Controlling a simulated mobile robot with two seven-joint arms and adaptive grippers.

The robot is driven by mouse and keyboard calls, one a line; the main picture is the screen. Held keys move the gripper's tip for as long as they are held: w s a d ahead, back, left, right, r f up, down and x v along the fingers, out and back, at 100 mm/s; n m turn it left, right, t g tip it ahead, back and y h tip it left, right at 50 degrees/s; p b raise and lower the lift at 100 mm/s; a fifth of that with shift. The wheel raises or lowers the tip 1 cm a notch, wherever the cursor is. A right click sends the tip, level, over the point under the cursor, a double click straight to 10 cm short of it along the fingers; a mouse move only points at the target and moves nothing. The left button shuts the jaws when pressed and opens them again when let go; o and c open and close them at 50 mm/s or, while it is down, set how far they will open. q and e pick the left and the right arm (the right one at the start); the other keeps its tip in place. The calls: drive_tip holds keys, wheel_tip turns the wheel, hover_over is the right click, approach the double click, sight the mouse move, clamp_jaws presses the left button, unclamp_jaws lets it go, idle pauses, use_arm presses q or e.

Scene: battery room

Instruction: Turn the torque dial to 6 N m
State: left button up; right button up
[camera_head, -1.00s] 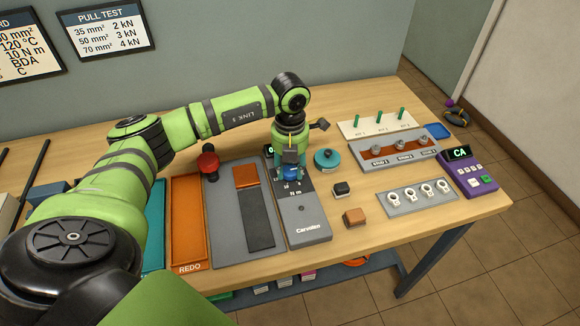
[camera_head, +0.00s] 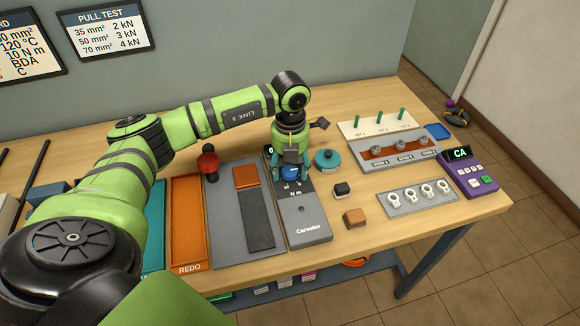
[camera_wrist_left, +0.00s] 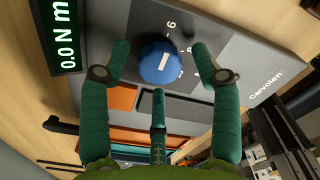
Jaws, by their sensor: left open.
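The torque dial is a round blue knob (camera_head: 290,173) on the grey Carvolen panel (camera_head: 306,215). It shows whole in the left wrist view (camera_wrist_left: 150,72), with a short white pointer line pointing roughly up in the picture. A printed 6 stands above the knob there, close to the line's direction; other scale marks are partly hidden. The display (camera_wrist_left: 64,35) reads 0.0 N m. My left gripper (camera_head: 291,177) is over the dial, pointing down. Its three green fingers are spread around the knob with gaps in the wrist view. My right gripper is out of view.
Left of the panel are a grey slider plate with an orange block (camera_head: 246,176), a red knob (camera_head: 208,163) and an orange REDO tray (camera_head: 188,220). Right are a teal round knob (camera_head: 327,160), small black and brown blocks, and a purple CA device (camera_head: 470,172).

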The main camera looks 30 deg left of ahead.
sight(290, 171)
use_arm(q)
wheel_tip(290, 171, up, 12)
drive_tip(key=shift+f, duration=0.2)
drive_tip(key=shift+f, duration=0.1)
idle(0.5)
